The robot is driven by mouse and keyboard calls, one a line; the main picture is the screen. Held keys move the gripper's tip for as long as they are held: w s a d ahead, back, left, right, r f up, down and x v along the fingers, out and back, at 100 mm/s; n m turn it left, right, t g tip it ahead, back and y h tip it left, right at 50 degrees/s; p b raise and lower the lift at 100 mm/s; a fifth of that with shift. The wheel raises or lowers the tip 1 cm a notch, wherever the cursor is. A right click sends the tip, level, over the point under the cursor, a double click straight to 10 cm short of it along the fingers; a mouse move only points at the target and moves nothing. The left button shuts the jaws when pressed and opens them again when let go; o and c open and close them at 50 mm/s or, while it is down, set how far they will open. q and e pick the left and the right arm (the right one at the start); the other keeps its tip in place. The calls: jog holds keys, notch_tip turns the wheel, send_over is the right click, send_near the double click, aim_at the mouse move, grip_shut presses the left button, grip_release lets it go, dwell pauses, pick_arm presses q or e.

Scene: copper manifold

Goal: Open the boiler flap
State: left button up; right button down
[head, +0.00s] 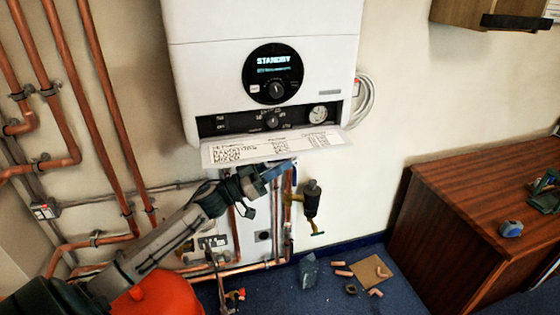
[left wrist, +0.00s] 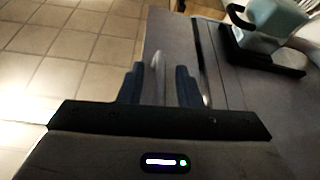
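The white boiler (head: 265,40) hangs on the wall in the head view. Its flap (head: 240,155) is folded down and sticks out below the control strip, with its printed inner face showing. The knob and gauge behind it are uncovered. My left gripper (head: 278,171) is just under the flap's front edge. I cannot tell if it touches the flap. In the left wrist view my left gripper's blue fingers (left wrist: 160,88) stand apart, with a pale thin shape showing between them that I cannot identify. My right gripper is not in view.
Copper pipes (head: 105,110) run along the left wall. A dark tool or valve (head: 311,200) hangs below the boiler. Loose pipe pieces (head: 343,272) lie on the blue floor. A wooden cabinet (head: 450,210) stands right. The left wrist view shows floor tiles (left wrist: 75,50) and a grey worktop (left wrist: 260,100).

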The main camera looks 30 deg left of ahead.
pick_arm(q)
jog(key=shift+w+d, duration=0.1)
jog(key=shift+w, duration=0.05)
grip_shut()
jog(key=shift+r, duration=0.15)
jog(key=n+p, duration=0.1)
jog(key=r+n+y+p, duration=0.1)
jog(key=p, duration=0.3)
jog(key=shift+s+d+r+n+t, duration=0.2)
jog(key=shift+r+n+t, duration=0.1)
jog(key=shift+n+t, duration=0.1)
jog(key=shift+n+y+p, duration=0.3)
jog(key=shift+p, duration=0.3)
jog(key=shift+f, duration=0.15)
